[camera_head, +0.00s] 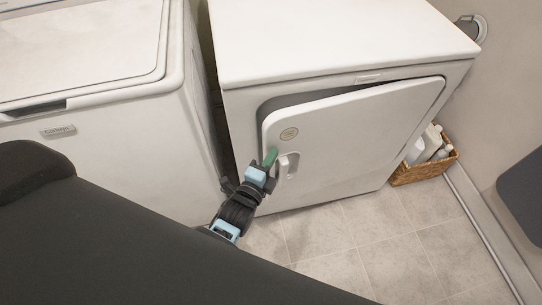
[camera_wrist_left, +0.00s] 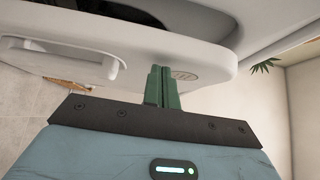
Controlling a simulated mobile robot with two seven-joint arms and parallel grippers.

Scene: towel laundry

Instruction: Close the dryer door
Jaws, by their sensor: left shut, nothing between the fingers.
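The white dryer (camera_head: 340,40) stands at the centre right of the head view. Its door (camera_head: 350,140) is ajar, with a dark gap along its top and left edges. My left gripper (camera_head: 270,156), with green fingers, is at the left edge of the door beside the handle. In the left wrist view the shut fingers (camera_wrist_left: 162,87) are against or very close to the door's edge (camera_wrist_left: 215,68); contact cannot be told for sure. My right gripper is not in view.
A white washer (camera_head: 110,120) stands left of the dryer, with a narrow gap between them. A wicker basket (camera_head: 425,168) with bottles sits on the floor right of the dryer. The tiled floor (camera_head: 370,240) in front is clear.

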